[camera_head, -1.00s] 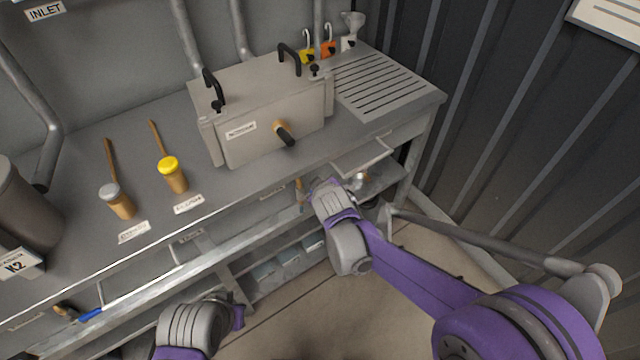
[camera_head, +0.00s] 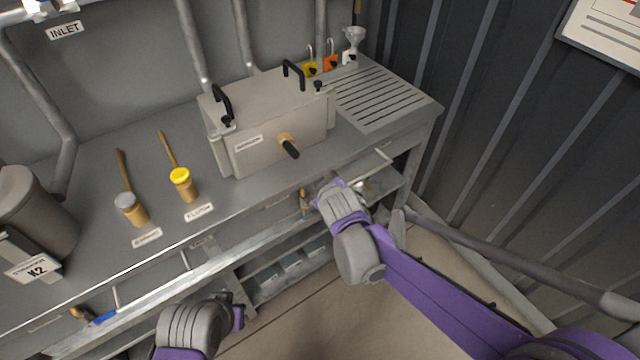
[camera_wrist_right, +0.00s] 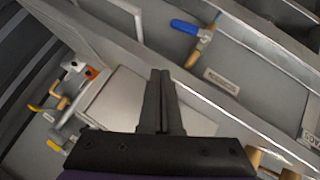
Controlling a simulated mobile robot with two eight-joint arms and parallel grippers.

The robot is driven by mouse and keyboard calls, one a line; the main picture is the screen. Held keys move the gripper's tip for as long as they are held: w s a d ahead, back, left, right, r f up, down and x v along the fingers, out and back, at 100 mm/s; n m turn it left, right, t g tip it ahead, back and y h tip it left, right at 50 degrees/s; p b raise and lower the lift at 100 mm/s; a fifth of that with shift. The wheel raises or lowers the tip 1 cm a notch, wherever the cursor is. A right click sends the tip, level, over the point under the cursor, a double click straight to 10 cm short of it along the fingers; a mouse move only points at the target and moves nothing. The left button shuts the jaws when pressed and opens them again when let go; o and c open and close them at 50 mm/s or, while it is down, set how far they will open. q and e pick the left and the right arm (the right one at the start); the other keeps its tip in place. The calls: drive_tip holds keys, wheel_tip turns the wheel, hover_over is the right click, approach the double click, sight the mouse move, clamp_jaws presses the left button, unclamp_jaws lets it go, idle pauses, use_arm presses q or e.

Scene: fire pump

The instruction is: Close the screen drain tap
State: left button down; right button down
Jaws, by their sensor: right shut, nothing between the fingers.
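A brass tap (camera_wrist_right: 200,47) with a blue lever (camera_wrist_right: 184,27) is on the bench front in the right wrist view, beside a small label I cannot read. Its lever lies roughly crosswise to its body. My right gripper (camera_wrist_right: 162,73) is shut and empty, with its fingertips apart from the tap in the picture. In the head view, a brass piece (camera_head: 303,197) shows under the bench edge beside my right wrist, which hides what is behind it. Another blue lever (camera_head: 104,318) is at the lower left. My left wrist is at the bottom; its fingers are mostly hidden.
A grey box (camera_head: 270,130) with black handles stands on the bench. Two brass valves, one with a yellow cap (camera_head: 181,177), stand left of it. White rail handles (camera_head: 375,163) stick out from the bench front. Floor in front of the bench is clear.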

drive_tip(key=shift+w+d+p+v, duration=0.1)
drive_tip(key=shift+d+v, duration=0.05)
drive_tip(key=shift+v, duration=0.7)
drive_tip(key=shift+w+d+p+v, duration=0.1)
drive_tip(key=shift+d+v, duration=0.05)
drive_tip(key=shift+v, duration=0.65)
drive_tip(key=shift+w+d+p+v, duration=0.1)
drive_tip(key=shift+v, duration=0.75)
drive_tip(key=shift+r, duration=0.2)
